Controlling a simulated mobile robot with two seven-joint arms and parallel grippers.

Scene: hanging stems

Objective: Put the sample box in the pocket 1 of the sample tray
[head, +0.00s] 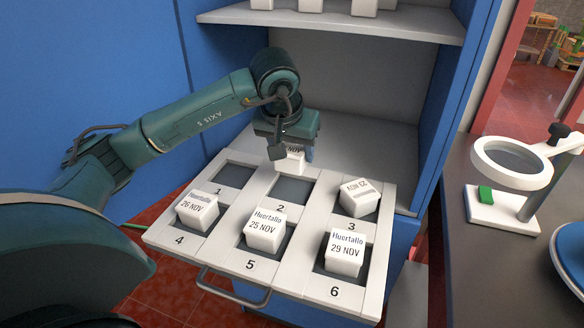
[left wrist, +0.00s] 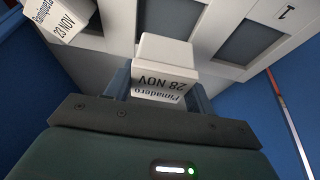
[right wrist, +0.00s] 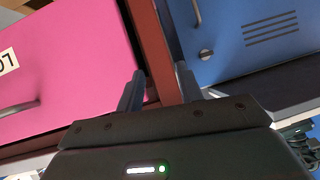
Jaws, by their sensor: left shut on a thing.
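My left gripper (head: 291,152) is shut on a white sample box (head: 290,163). In the left wrist view the box (left wrist: 164,62) sits between the fingers, with a label that reads 28 NOV. The gripper holds it over the back of the sample tray (head: 186,238), near pocket 2 (head: 292,189). Pocket 1 (head: 232,175) is empty, to the left of the box in the head view. Pocket 2 looks empty too. My right gripper (right wrist: 157,92) shows only in the right wrist view, open and empty.
Other white boxes stand in pocket 4 (head: 197,211), pocket 5 (head: 265,232) and pocket 6 (head: 344,252). One in pocket 3 (head: 358,197) sits tilted. A blue cabinet with shelves (head: 330,30) rises behind the tray. A magnifier stand (head: 513,165) is on the dark counter at right.

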